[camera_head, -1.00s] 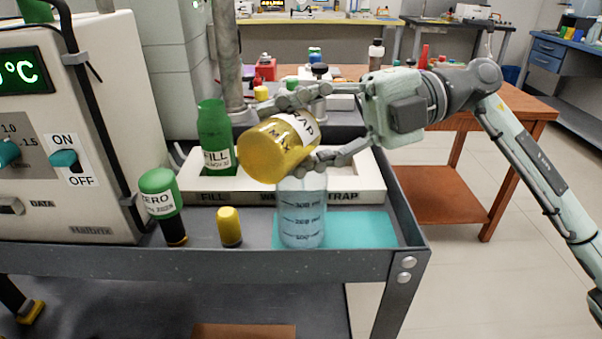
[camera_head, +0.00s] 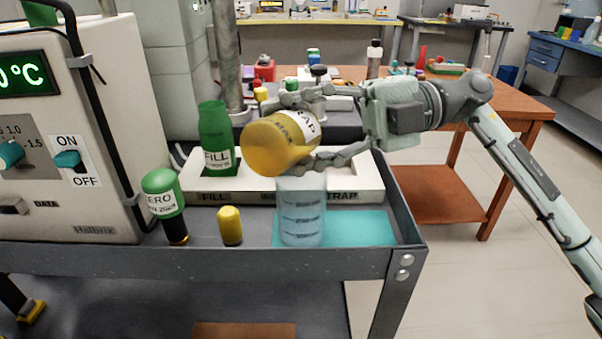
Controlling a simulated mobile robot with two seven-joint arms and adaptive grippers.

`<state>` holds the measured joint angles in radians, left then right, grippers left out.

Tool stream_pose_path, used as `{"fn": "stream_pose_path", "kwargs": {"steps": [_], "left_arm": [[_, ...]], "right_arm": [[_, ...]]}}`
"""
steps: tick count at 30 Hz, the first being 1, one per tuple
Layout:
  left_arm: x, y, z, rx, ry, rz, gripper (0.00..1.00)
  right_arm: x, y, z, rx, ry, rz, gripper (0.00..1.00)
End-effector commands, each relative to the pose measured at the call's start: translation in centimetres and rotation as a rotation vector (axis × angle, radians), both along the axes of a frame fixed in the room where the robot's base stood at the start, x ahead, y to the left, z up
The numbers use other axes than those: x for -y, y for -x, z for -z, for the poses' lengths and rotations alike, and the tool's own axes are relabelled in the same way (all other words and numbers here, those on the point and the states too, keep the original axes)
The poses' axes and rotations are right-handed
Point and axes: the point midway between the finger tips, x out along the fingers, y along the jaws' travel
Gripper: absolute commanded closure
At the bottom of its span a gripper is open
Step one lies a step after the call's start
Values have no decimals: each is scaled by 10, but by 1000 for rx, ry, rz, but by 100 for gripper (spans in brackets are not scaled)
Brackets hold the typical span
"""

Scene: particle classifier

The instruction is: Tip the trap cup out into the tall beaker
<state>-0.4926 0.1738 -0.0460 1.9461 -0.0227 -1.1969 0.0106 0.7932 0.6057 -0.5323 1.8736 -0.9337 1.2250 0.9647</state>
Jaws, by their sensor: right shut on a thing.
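The trap cup (camera_head: 272,146) is yellow with a white label reading TRAP. My right gripper (camera_head: 300,130) is shut on it and holds it tilted, its yellow end down and to the left, above the tall beaker. The tall beaker (camera_head: 302,214) is clear with graduation marks and stands upright on a teal mat (camera_head: 365,228). The beaker's rim is partly hidden behind the cup and the lower finger. I cannot tell whether anything is flowing from the cup. My left gripper is not in view.
A white rack (camera_head: 255,190) labelled FILL and TRAP holds a green FILL cup (camera_head: 216,135). A green-capped ZERO bottle (camera_head: 162,195) and a small yellow-capped vial (camera_head: 230,226) stand left of the beaker. The instrument (camera_head: 60,130) fills the left side. The teal mat's right part is clear.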

Motion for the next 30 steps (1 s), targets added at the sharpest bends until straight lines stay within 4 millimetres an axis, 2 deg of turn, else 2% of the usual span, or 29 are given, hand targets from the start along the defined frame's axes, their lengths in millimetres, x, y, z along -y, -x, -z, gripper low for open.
{"fn": "stream_pose_path", "kwargs": {"steps": [30], "left_arm": [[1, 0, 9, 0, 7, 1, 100]], "right_arm": [[3, -10, -2, -99, -57, 1, 80]]}}
